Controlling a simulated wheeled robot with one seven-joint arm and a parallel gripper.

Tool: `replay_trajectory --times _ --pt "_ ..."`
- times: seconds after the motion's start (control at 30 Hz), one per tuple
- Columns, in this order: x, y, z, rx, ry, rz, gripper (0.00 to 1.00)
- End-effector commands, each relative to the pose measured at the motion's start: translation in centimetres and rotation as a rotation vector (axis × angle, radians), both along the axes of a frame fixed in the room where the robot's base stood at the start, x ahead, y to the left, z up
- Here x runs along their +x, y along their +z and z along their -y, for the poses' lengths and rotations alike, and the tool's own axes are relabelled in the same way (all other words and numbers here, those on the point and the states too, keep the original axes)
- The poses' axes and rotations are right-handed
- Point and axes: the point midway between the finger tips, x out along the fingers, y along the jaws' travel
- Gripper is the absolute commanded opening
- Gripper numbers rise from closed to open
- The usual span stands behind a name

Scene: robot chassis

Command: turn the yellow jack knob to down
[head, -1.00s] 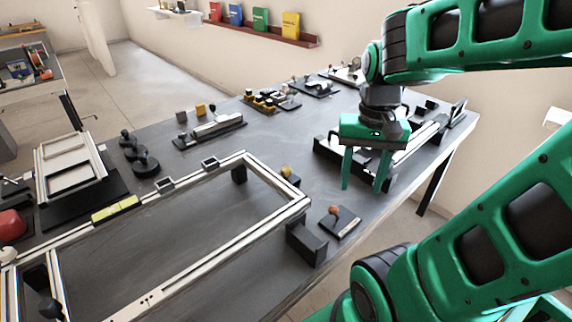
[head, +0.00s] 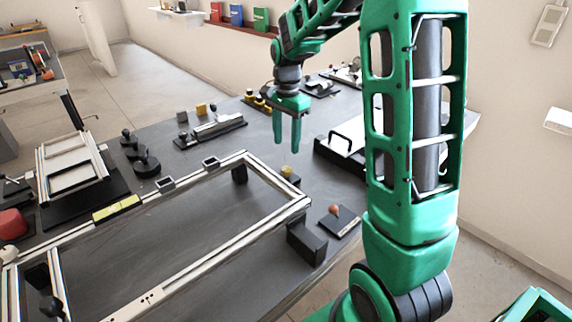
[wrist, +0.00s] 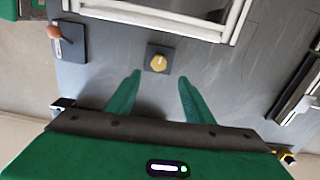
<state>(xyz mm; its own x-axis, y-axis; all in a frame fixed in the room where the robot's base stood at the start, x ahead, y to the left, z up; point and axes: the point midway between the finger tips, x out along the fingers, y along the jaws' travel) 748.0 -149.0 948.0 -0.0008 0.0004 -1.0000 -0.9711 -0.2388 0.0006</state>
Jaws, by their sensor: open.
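The yellow jack knob (head: 287,171) stands on a small dark base on the table, just outside the right corner of the light metal frame (head: 262,168). In the wrist view the yellow knob (wrist: 158,63) is on its dark square base, ahead of and between the fingertips. My gripper (head: 287,142) is open and empty, pointing down above the table. In the head view it hangs above and beyond the knob, apart from it. In the wrist view my gripper (wrist: 158,75) has its green fingers spread on either side of the knob's line.
An orange-topped knob (head: 335,210) on a dark plate and a dark block (head: 306,243) stand near the table's front edge. A tray with a black handle (head: 340,148) lies to the right. Small fixtures (head: 215,130) line the back left.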

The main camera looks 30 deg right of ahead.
Motion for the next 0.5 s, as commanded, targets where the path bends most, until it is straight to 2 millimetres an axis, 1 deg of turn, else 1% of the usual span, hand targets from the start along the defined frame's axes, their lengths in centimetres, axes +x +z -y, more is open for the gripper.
replay_trajectory --times 0.03,0.3,0.5 --pt "-0.1 -0.8 0.0 0.000 0.000 -0.003 0.48" --pt "-0.2 -5.6 0.1 0.000 0.000 -0.004 0.48" --pt "-0.2 -8.2 0.1 0.000 0.000 -0.002 0.48"
